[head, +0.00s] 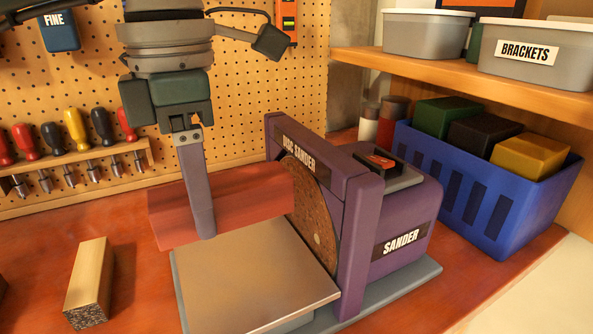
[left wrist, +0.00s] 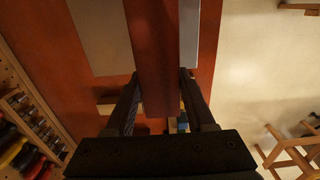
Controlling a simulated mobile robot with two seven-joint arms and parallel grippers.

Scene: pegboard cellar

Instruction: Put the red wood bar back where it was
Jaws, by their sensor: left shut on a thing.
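My left gripper (head: 203,225) is shut on the red wood bar (head: 252,200), one finger showing across its near side. The bar lies roughly level, at or just above the grey table plate (head: 255,285) of the purple disc sander (head: 355,225). Its right end overlaps the brown sanding disc (head: 318,215) in the head view; I cannot tell whether they touch. In the left wrist view the bar (left wrist: 155,60) runs between the two fingers (left wrist: 160,78). My right gripper is not in view.
A pale wood block (head: 90,275) lies on the red-brown bench at left. A screwdriver rack (head: 75,160) stands before the pegboard. A blue crate (head: 480,195) with green, black and yellow blocks stands right, under a shelf (head: 460,75) with grey bins. Bench between block and sander is clear.

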